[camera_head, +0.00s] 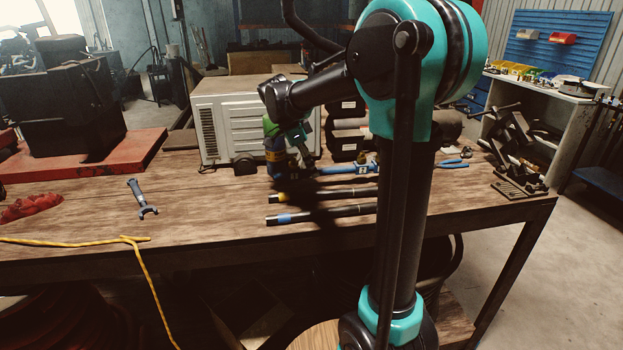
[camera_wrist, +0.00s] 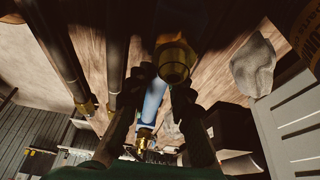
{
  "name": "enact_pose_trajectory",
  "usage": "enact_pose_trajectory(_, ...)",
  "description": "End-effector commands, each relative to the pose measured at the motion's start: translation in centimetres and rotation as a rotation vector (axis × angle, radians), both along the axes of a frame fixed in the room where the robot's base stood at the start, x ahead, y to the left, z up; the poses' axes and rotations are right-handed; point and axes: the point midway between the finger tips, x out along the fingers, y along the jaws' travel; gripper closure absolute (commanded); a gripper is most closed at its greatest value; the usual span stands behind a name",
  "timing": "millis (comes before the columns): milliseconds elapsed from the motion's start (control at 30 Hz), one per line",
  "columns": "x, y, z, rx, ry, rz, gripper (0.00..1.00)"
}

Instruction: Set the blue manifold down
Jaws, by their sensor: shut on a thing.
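The blue manifold (camera_head: 340,170) lies level, low at the table top, in the head view; I cannot tell whether it touches the wood. The wrist view shows its blue body (camera_wrist: 154,100) between the two dark fingers of my gripper (camera_wrist: 155,98), with brass fittings at its ends. My gripper (camera_head: 303,152) is shut on the manifold, reaching down from above. The fingers and the dark shadow hide part of the manifold in the head view.
A can with a yellow label (camera_head: 275,156) stands close to the left of my gripper, before a white-grey box (camera_head: 225,110). Blue pliers (camera_head: 455,163) lie right. A wrench (camera_head: 142,198) lies left on mostly bare wood.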

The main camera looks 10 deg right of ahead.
Motion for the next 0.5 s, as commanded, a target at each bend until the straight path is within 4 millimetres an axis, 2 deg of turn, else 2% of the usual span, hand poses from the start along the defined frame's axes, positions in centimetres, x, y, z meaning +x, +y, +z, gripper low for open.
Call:
enact_pose_trajectory(133, 0.0, 0.0, -0.9, -0.001, 0.000, 0.000, 1.00)
enact_pose_trajectory(333, 0.0, 0.0, -3.3, -0.001, 0.000, 0.000, 1.00)
enact_pose_trajectory(500, 0.0, 0.0, -3.8, -0.001, 0.000, 0.000, 1.00)
